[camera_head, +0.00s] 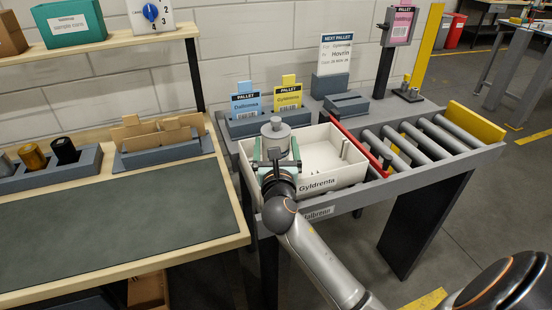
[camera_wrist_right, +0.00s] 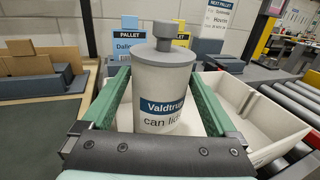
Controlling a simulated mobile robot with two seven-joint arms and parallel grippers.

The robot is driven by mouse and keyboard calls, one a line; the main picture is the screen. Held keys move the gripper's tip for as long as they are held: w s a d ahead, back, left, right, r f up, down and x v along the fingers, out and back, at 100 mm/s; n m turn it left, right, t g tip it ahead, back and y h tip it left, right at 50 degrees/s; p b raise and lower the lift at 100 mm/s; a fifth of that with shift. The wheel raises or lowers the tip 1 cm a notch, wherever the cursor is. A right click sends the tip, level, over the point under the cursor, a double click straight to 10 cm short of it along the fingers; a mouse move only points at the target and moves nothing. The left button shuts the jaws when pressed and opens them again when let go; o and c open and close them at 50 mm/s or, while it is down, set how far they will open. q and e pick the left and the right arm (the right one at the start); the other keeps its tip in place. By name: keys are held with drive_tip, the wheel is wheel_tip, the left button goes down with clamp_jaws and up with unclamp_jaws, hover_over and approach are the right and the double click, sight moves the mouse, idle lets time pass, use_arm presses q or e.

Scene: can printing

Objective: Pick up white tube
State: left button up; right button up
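The white tube (camera_wrist_right: 158,95) has a grey lid with a knob and a blue label reading "Valdtrus". It stands upright between the green fingers of my right gripper (camera_wrist_right: 160,100). In the head view, the tube's grey lid (camera_head: 276,132) shows above my right gripper (camera_head: 276,165), over the left part of a white bin (camera_head: 330,179) labelled "Gyldrenta". The tube's base is hidden, so I cannot tell whether it touches the bin's floor. My left gripper is out of view.
A red bar (camera_head: 357,145) and grey rollers (camera_head: 410,150) lie right of the bin. Blue and yellow pallet cards (camera_head: 288,97) stand behind it. The left workbench (camera_head: 110,225) has a bare dark mat, with a rack of cans (camera_head: 50,170) behind. The bin's right part is empty.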

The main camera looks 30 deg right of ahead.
clamp_jaws()
idle(0.6)
drive_tip(key=shift+r, duration=0.15)
